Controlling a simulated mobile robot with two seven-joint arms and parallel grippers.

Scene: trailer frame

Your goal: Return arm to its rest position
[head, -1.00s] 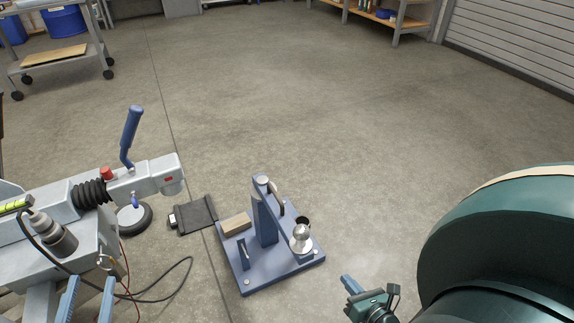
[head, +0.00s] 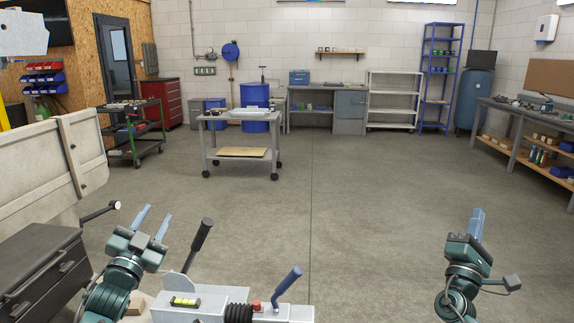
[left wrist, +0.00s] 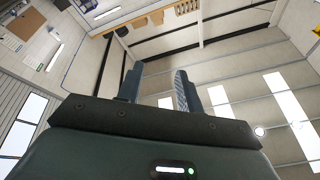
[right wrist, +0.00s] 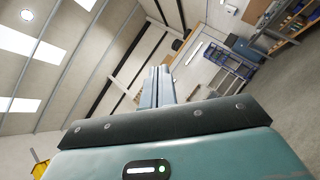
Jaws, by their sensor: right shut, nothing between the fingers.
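My left gripper (head: 152,225) is raised at the lower left of the head view, with its two blue fingers spread apart and nothing between them. The left wrist view also shows the two fingers (left wrist: 158,92) apart, against the ceiling and walls. My right gripper (head: 477,222) is raised at the lower right of the head view, its fingers together and pointing up. The right wrist view shows those fingers (right wrist: 157,86) closed with nothing between them. Both grippers are clear of other things.
The grey trailer coupling (head: 240,305) with a blue-handled lever (head: 287,282) and a black lever (head: 199,245) lies between my arms. A wheeled table (head: 240,150) stands further off. The floor right of centre is clear.

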